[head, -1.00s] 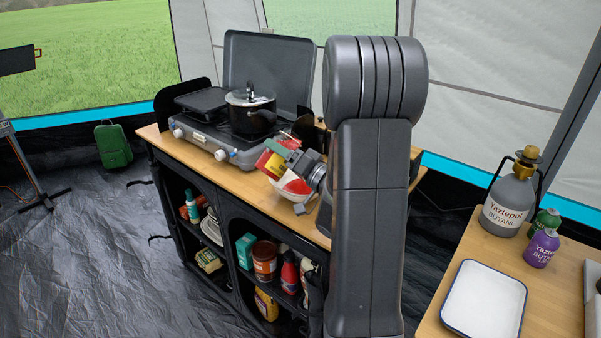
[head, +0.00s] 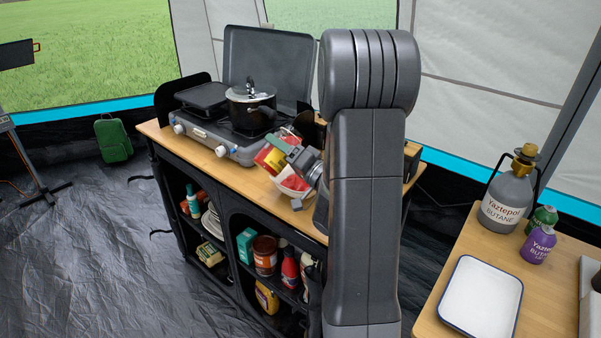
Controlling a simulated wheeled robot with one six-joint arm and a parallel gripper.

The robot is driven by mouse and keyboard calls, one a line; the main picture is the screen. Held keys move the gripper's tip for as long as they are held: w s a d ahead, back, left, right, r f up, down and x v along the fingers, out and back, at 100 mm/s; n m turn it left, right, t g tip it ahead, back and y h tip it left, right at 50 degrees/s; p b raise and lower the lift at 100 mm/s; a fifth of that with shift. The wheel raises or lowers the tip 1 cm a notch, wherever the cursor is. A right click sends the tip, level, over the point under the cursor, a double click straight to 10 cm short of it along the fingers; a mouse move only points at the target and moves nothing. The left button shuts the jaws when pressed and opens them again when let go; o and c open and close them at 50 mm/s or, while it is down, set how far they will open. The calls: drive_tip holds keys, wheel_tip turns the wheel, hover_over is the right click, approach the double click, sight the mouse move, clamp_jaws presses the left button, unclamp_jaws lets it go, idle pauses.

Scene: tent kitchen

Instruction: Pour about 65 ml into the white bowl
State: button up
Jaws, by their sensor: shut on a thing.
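The white bowl (head: 286,193) stands on the wooden counter top, right of the stove, partly hidden by my gripper. Red shows inside the bowl; I cannot tell whether it is all contents or part of the held thing. My gripper (head: 288,173) is beside and over the bowl, its fingers pointing left. It is shut on a red and yellow container (head: 267,158), which is tilted over the bowl's left side. Its mouth and any stream cannot be made out.
A black pot (head: 252,112) sits on the camp stove (head: 212,146) left of my gripper. A white tray (head: 481,298) and butane bottles (head: 507,205) stand on the right table. Shelves below hold jars and bottles.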

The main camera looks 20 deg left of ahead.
drive_tip(key=shift+d+f+n+b, duration=0.15)
drive_tip(key=shift+f+n+b, duration=0.6)
drive_tip(key=shift+n+b, duration=0.3)
drive_tip(key=shift+r+n+g+b, duration=0.3)
drive_tip(key=shift+r+n+g, duration=0.1)
drive_tip(key=shift+n, duration=0.35)
drive_tip(key=shift+r+n, duration=0.35)
drive_tip(key=shift+n, duration=0.05)
drive_tip(key=shift+s+a+f+n+g+b, duration=0.4)
drive_tip(key=shift+n+b, duration=0.3)
drive_tip(key=shift+n, duration=0.2)
drive_tip(key=shift+s+a+r+n+h, duration=0.15)
drive_tip(key=shift+s+n+h, duration=0.3)
drive_tip(key=shift+n, duration=0.55)
drive_tip(key=shift+b, duration=0.45)
